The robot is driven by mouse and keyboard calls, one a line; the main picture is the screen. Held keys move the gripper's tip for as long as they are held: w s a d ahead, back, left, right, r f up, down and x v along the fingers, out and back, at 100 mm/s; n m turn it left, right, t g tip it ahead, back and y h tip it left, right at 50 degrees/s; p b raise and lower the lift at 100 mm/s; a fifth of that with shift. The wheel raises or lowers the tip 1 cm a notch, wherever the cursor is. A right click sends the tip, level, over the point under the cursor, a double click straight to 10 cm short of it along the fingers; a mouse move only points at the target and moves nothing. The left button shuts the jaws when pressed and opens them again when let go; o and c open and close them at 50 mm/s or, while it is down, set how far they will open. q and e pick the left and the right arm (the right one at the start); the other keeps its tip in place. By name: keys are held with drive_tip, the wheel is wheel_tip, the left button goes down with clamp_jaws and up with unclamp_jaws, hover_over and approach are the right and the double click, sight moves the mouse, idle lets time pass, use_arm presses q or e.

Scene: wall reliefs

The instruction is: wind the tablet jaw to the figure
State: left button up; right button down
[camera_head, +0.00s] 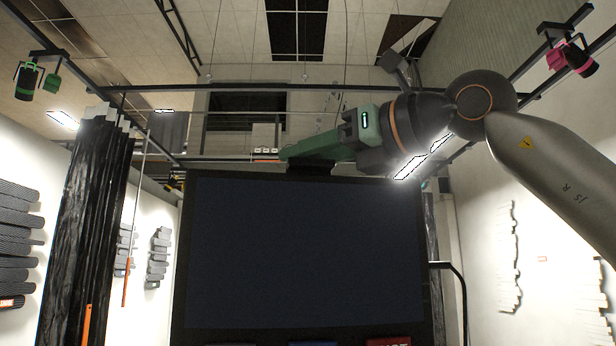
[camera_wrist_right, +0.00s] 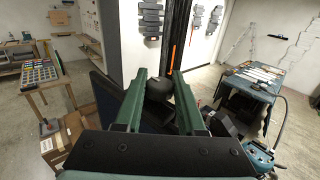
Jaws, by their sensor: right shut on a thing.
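The tablet (camera_head: 305,255), a large dark blank panel in a black frame, fills the lower middle of the head view. A small black jaw piece (camera_head: 310,168) sits at its top edge. My right gripper (camera_head: 285,154) reaches in from the right, its green fingers just above that edge. In the right wrist view, a round dark knob (camera_wrist_right: 158,90) lies between the two fingers of the right gripper (camera_wrist_right: 159,76), which is shut on it. Part of the tablet (camera_wrist_right: 106,97) shows beside the left finger. I cannot make out a scale or figure. My left gripper is not in view.
A dark ribbed column (camera_head: 85,215) stands left of the tablet. A thin black bent pole (camera_head: 458,285) stands right of it. Coloured labels, one red (camera_head: 388,342), are cut off at the bottom. In the wrist view, a cluttered table (camera_wrist_right: 255,82) stands right and another (camera_wrist_right: 42,75) left.

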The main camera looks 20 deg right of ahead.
drive_tip(key=shift+s+a+f+m+t+h+b, duration=0.15)
drive_tip(key=shift+f+m+t+h+b, duration=0.1)
drive_tip(key=shift+m+t+h+b, duration=0.45)
drive_tip(key=shift+m+h, duration=0.3)
drive_tip(key=shift+h, duration=0.4)
drive_tip(key=shift+m+t+h+b, duration=0.4)
drive_tip(key=shift+m+h+b, duration=0.1)
drive_tip(key=shift+h, duration=0.2)
drive_tip(key=shift+r+m+h, duration=0.1)
drive_tip(key=shift+m+h, duration=0.3)
drive_tip(key=shift+h, duration=0.2)
drive_tip(key=shift+r+m+t+h+b, duration=0.1)
drive_tip(key=shift+m+t+h+b, duration=0.25)
drive_tip(key=shift+m+h, duration=0.55)
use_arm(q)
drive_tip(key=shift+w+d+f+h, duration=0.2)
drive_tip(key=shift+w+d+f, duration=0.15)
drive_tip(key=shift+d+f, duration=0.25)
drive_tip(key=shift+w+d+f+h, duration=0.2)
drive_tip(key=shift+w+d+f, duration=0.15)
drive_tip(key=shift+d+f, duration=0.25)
use_arm(e)
drive_tip(key=shift+m+h, duration=0.8)
drive_tip(key=shift+h, duration=1)
